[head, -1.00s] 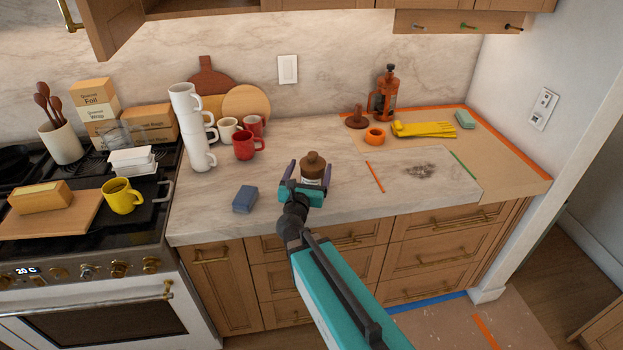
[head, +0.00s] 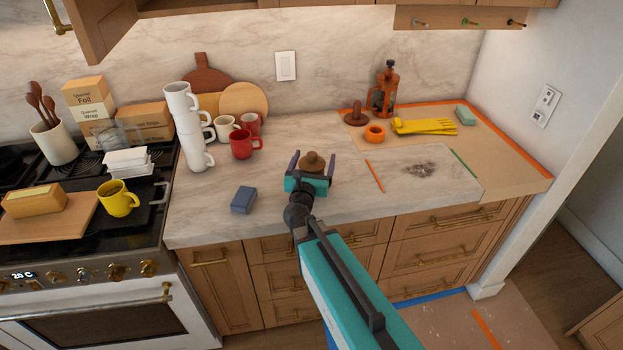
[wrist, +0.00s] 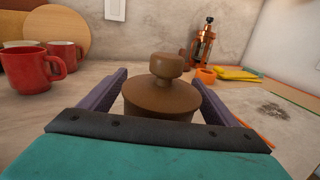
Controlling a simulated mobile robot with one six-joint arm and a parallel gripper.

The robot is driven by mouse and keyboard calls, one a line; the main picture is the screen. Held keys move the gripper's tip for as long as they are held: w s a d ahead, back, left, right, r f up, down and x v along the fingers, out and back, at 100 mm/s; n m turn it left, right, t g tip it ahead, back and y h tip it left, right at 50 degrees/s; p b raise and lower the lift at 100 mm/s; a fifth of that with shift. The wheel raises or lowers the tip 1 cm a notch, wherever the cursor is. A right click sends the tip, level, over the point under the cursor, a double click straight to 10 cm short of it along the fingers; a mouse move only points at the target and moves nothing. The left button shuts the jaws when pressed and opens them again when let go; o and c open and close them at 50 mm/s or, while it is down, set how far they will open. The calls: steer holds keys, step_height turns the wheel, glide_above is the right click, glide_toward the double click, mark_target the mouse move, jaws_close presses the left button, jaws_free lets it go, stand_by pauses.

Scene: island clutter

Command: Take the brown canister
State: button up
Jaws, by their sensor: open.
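The brown canister (head: 312,160) stands upright on the marble counter, with its knobbed lid showing. In the wrist view the canister's brown lid (wrist: 162,95) fills the middle, between my two purple fingers. My gripper (head: 313,162) is open, one finger on each side of the canister. Its lower body is mostly hidden behind the teal and dark gripper body. I cannot tell whether either finger touches it.
A red mug (head: 243,144) and a stack of white mugs (head: 195,130) stand to the left. A blue block (head: 243,199) lies at the front left. An orange pencil-like stick (head: 374,176) lies right of the canister. An orange ring (head: 375,134) and yellow gloves (head: 424,127) are farther back right.

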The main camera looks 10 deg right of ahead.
steer(key=shift+c, duration=0.5)
steer(key=c, duration=1.3)
steer(key=shift+r, duration=0.15)
steer(key=shift+r+b, duration=0.6)
steer(key=shift+r, duration=4.3)
